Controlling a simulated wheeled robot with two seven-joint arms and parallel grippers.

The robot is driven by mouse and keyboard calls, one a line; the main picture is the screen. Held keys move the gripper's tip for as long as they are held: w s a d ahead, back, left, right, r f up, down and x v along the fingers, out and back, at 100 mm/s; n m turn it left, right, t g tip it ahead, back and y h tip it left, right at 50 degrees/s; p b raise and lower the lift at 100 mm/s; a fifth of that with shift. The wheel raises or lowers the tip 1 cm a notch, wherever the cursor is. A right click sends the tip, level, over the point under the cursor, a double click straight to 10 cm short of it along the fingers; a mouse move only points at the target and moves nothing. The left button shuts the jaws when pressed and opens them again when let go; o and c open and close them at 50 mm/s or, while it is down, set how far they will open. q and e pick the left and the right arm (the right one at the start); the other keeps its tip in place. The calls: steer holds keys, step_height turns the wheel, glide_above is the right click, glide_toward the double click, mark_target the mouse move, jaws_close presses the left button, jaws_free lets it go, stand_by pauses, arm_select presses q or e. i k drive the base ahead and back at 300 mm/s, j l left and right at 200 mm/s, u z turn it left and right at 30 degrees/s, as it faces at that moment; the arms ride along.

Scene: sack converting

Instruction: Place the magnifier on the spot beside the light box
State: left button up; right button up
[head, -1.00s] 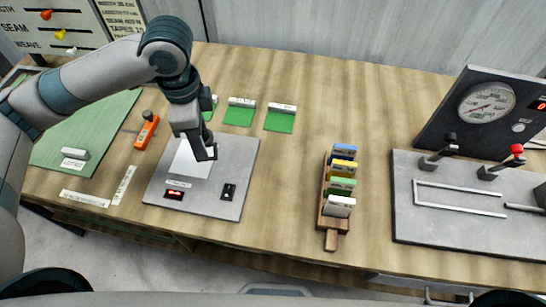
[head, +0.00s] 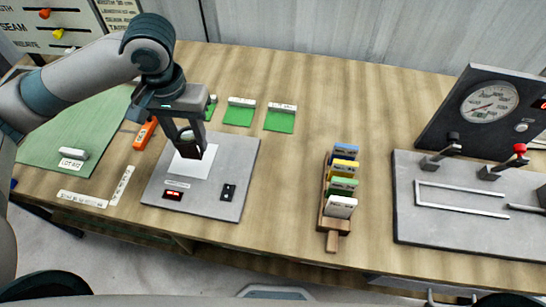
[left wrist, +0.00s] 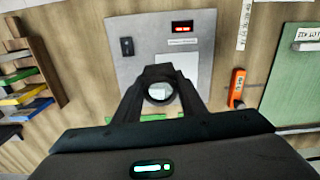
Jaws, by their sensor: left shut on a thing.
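My left gripper (head: 193,153) is shut on the magnifier (left wrist: 159,92), a small dark ring with a clear lens. The magnifier also shows as a dark shape between the fingers in the head view (head: 187,140). The gripper holds it over the light box (head: 226,205), a grey plate with a white panel (head: 190,164), a red display and a dark switch. The light box shows in the left wrist view too (left wrist: 143,29). I cannot tell the exact height of the magnifier above the panel. My right gripper is not in view.
An orange tool (head: 145,134) lies left of the light box by a green mat (head: 48,138). Green squares (head: 238,117) with white labels lie behind it. A wooden rack (head: 333,224) of coloured cards stands to the right, before a lever panel (head: 450,222). Wood between is clear.

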mark_target(273, 158)
steer(key=k, duration=1.25)
steer(key=z, duration=1.8)
steer(key=j, duration=1.15)
steer(key=k+j+z, duration=0.1)
steer(key=j, duration=1.05)
